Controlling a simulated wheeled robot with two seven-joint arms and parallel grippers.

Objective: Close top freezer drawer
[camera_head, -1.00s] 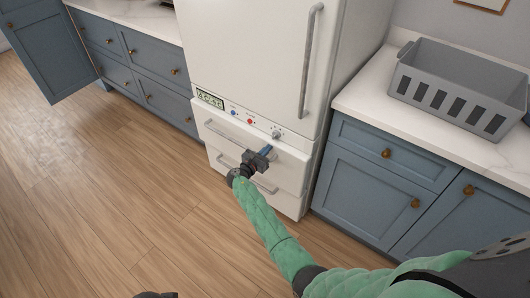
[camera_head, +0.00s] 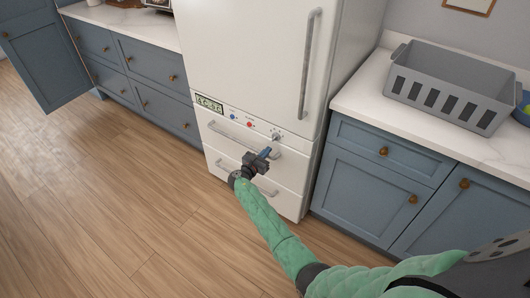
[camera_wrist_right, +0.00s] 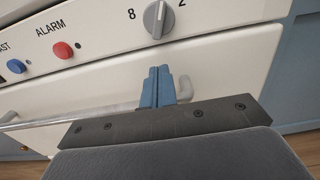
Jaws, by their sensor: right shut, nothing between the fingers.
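The top freezer drawer (camera_head: 225,125) is the upper white drawer under the control panel of the fridge. Its front looks flush or nearly flush with the panel above, and a thin seam shows there in the right wrist view. Its bar handle (camera_wrist_right: 60,117) runs across the front. My right gripper (camera_head: 265,152) is at the right part of this drawer's front. In the right wrist view its blue fingers (camera_wrist_right: 158,87) are together and empty, by the right end of the handle. I cannot tell whether they touch the front. My left gripper is out of view.
The lower freezer drawer (camera_head: 285,197) looks shut. A control panel with a dial (camera_wrist_right: 158,18) and buttons is just above. Blue cabinets (camera_head: 365,165) flank the fridge. A grey basket (camera_head: 440,95) stands on the right counter. The wooden floor (camera_head: 120,200) at left is clear.

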